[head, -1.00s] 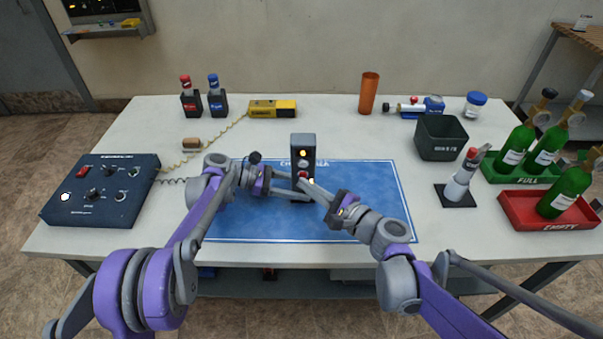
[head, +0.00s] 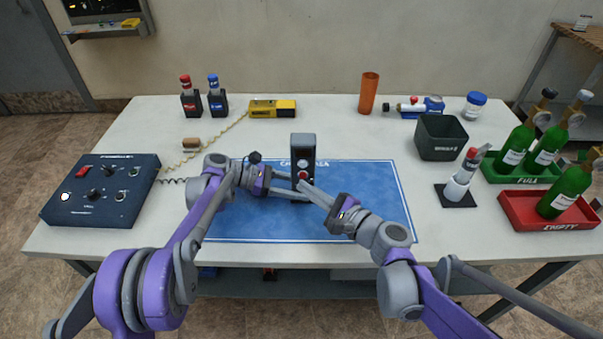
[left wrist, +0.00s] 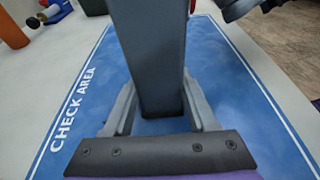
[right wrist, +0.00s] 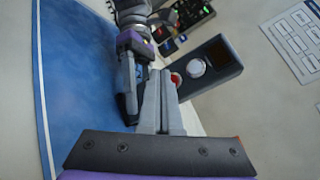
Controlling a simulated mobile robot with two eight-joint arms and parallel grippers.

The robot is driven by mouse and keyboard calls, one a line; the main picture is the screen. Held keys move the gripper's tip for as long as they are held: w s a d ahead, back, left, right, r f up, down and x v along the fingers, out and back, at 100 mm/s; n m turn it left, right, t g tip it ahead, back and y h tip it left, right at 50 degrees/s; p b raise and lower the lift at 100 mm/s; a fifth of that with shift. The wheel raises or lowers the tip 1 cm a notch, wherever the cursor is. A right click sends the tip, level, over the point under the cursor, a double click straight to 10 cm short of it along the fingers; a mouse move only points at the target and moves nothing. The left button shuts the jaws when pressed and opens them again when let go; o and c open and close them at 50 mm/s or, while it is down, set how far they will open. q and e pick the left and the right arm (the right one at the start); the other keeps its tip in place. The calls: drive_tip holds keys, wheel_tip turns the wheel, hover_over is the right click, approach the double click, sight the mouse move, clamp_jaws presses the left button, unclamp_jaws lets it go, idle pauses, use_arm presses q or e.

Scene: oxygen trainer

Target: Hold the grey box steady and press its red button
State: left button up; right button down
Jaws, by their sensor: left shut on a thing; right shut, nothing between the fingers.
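The grey box (head: 303,145) stands upright on the blue check-area mat (head: 355,185). Its front carries a round lamp, pale and unlit, above a red button (head: 302,175). My left gripper (head: 300,189) is shut on the lower part of the box; in the left wrist view the box (left wrist: 155,60) sits between its two fingers. My right gripper (head: 303,184) is shut and empty, its tips just in front of and below the button. In the right wrist view the button (right wrist: 176,79) shows beside the fingertips (right wrist: 160,75); I cannot tell whether they touch.
A dark blue control box (head: 105,190) stands on the left, a yellow device (head: 272,108) at the back. An orange cup (head: 369,93), a dark bin (head: 440,137) and trays of green bottles (head: 550,210) stand on the right. The mat is otherwise clear.

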use_arm(q)
drive_tip(key=o, duration=1.1)
drive_tip(key=shift+c, duration=0.2)
use_arm(e)
drive_tip(key=s, duration=0.6)
use_arm(q)
drive_tip(key=v, duration=1.2)
